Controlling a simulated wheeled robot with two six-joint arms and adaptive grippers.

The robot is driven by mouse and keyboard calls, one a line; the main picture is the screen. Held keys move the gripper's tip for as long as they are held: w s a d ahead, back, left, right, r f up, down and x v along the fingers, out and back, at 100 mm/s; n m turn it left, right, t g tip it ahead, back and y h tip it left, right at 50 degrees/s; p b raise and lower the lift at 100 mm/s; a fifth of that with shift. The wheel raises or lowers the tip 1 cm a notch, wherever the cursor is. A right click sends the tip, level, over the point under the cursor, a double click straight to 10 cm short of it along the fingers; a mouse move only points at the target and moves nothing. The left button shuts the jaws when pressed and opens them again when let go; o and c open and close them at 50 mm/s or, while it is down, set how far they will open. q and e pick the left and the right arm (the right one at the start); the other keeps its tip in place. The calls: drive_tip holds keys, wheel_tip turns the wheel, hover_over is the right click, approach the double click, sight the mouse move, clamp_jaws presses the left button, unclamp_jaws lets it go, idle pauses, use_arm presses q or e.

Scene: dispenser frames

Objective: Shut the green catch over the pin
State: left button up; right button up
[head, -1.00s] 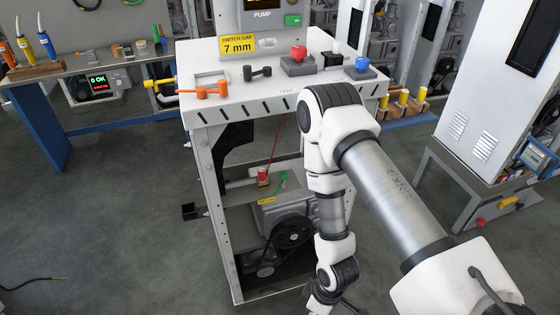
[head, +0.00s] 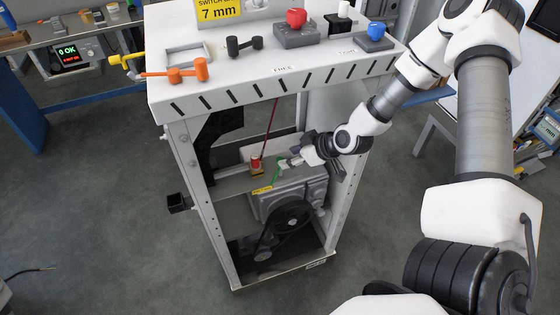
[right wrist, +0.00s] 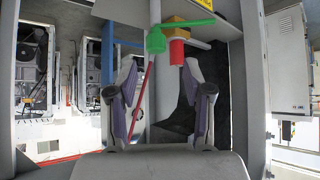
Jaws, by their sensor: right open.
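The green catch (head: 277,172) is on the lower shelf inside the frame, to the right of the red pin (head: 256,163). In the right wrist view the catch (right wrist: 156,41) has a thick hub and a thin arm reaching right, close to the red pin (right wrist: 176,52) and its tan block (right wrist: 182,20). I cannot tell whether the catch touches the pin. My right gripper (head: 287,162) reaches in from the right, beside the catch. In the right wrist view the gripper (right wrist: 162,66) is open and empty, with catch and pin beyond its fingertips. My left gripper is out of view.
The white bench top (head: 300,70) lies above the shelf. A grey frame post (head: 348,205) stands close to my right arm. A red cord (head: 271,128) runs down near the pin. A motor with a black pulley (head: 292,217) sits below.

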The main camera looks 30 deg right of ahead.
sight(280, 159)
drive_tip(key=x, duration=0.6)
drive_tip(key=shift+d+f+b, duration=0.1)
drive_tip(key=shift+d+b, duration=0.2)
drive_tip(key=shift+d, duration=0.1)
drive_tip(key=shift+a, duration=0.15)
drive_tip(key=shift+s+a, duration=0.1)
clamp_jaws()
